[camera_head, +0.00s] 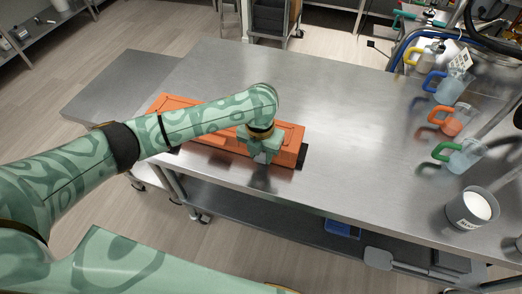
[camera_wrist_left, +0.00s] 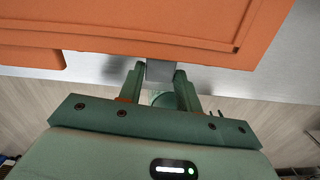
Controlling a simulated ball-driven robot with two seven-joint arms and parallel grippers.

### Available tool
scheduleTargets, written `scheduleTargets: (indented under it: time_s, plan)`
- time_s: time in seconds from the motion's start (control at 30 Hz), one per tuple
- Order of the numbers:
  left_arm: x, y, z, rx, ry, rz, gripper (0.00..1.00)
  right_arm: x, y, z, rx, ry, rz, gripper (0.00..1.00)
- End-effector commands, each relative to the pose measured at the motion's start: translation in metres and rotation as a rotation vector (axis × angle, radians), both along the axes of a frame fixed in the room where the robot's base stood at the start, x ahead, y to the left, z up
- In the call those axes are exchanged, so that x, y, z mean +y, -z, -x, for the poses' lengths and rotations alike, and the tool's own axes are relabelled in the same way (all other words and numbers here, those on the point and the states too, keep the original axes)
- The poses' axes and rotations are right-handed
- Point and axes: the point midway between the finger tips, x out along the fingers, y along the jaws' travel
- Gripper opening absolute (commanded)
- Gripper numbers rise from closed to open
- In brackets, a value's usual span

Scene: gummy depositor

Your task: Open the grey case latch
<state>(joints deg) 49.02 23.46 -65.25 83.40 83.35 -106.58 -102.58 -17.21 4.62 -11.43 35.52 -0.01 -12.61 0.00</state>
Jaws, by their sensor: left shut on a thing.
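An orange case (camera_head: 287,140) lies on the steel table, partly hidden behind my left arm. Its orange side also fills the top of the left wrist view (camera_wrist_left: 150,25). The grey latch (camera_wrist_left: 159,71) sticks out from the case's edge in the left wrist view. My left gripper (camera_wrist_left: 159,80) has its two fingers on either side of the latch and is shut on it. In the head view the left gripper (camera_head: 263,155) is at the case's front side, and the latch cannot be made out there. My right gripper is not in view.
The steel table (camera_head: 330,90) is clear to the right of the case. Several jugs with coloured handles (camera_head: 447,87) stand along the right side. A dark cup of white contents (camera_head: 470,208) stands near the right front edge.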

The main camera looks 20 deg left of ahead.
Motion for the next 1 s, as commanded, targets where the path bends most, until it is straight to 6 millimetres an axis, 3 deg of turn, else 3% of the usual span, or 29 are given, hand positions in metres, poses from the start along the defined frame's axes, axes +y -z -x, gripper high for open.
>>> scheduleTargets:
  time_s: [0.27, 0.6, 1.0]
  plan:
    - [0.001, 0.001, 0.013, -0.163, 0.006, 0.002, 0.11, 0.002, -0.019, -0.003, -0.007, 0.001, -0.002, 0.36]
    - [0.001, 0.017, 0.032, -0.473, 0.006, 0.017, 0.11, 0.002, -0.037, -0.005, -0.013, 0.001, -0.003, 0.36]
    - [0.000, 0.042, 0.046, -0.810, 0.002, 0.031, 0.11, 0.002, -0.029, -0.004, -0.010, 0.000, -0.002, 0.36]
